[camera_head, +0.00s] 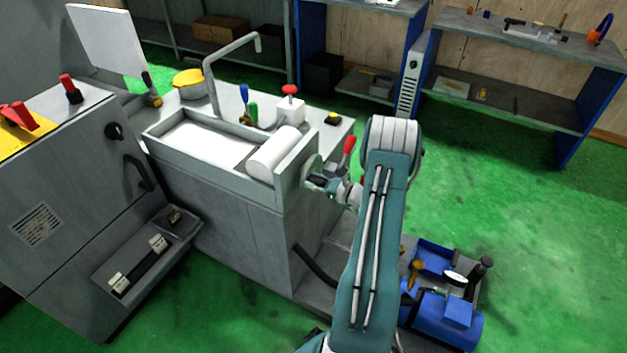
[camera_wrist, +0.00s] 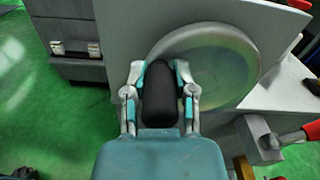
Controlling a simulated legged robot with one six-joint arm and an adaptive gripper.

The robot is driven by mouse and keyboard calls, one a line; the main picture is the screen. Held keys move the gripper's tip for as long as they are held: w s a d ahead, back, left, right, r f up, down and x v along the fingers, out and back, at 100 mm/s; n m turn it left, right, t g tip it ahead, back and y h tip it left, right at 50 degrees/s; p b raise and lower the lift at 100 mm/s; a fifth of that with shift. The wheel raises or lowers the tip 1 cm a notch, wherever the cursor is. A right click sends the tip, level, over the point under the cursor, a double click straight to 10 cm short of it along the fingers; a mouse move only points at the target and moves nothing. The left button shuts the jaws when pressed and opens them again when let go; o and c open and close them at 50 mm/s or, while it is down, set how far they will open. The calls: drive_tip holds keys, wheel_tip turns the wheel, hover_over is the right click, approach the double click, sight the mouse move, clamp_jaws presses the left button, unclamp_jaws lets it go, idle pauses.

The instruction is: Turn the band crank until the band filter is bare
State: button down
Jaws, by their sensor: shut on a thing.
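The band filter is the grey trough (camera_head: 165,142) on top of the grey cabinet, with a white sheet (camera_head: 205,142) lying in it and a white roll (camera_head: 275,153) at its right end. The band crank is a round metal disc (camera_wrist: 228,65) with a black handle (camera_wrist: 160,100), on the trough's right end wall. My gripper (camera_wrist: 158,72) is shut on the black handle, with one finger on each side of it. In the head view my gripper (camera_head: 325,184) is at the end wall and covers the handle.
A red-handled lever (camera_head: 348,147) stands just right of the crank and also shows in the wrist view (camera_wrist: 297,136). A blue pump unit (camera_head: 440,312) stands on the floor at lower right. Shelves (camera_head: 510,90) line the back wall. Green floor (camera_head: 480,200) is clear at right.

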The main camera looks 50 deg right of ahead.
drive_tip(key=n, duration=0.1)
drive_tip(key=f+n, duration=0.1)
drive_tip(key=n, duration=0.1)
drive_tip(key=shift+a+f+n, duration=0.25)
drive_tip(key=shift+f+n, duration=0.55)
drive_tip(key=shift+n, duration=0.4)
drive_tip(key=shift+f+n, duration=0.35)
drive_tip(key=shift+n, duration=0.45)
drive_tip(key=shift+c, duration=2.1)
unclamp_jaws()
drive_tip(key=shift+f, duration=0.1)
drive_tip(key=v, duration=1.2)
